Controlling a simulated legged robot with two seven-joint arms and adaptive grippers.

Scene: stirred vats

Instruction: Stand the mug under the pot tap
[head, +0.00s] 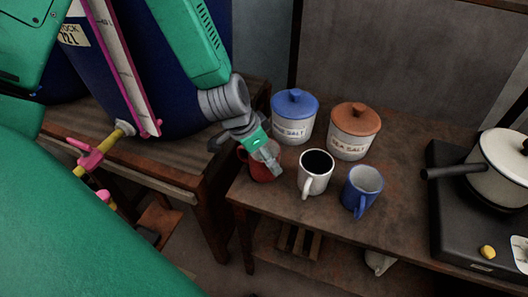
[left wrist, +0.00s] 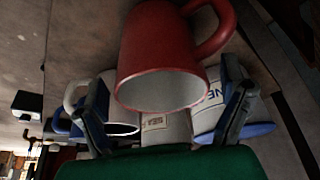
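A red mug (head: 258,172) stands near the left edge of the brown table, partly hidden by my left gripper (head: 266,157). In the left wrist view the red mug (left wrist: 165,45) is large and lies between the two spread fingers of the gripper (left wrist: 168,100); whether they touch it I cannot tell. A large dark blue pot (head: 185,75) labelled as stock stands at the left on another bench. Its yellow tap (head: 110,138) with a pink handle sticks out at the lower front. My right gripper is not in view.
A white mug (head: 315,172) with a dark inside and a blue mug (head: 362,190) stand right of the red one. Blue-lidded (head: 293,117) and orange-lidded (head: 354,131) salt jars stand behind. A pan (head: 498,172) sits on a black hob at right. A gap separates bench and table.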

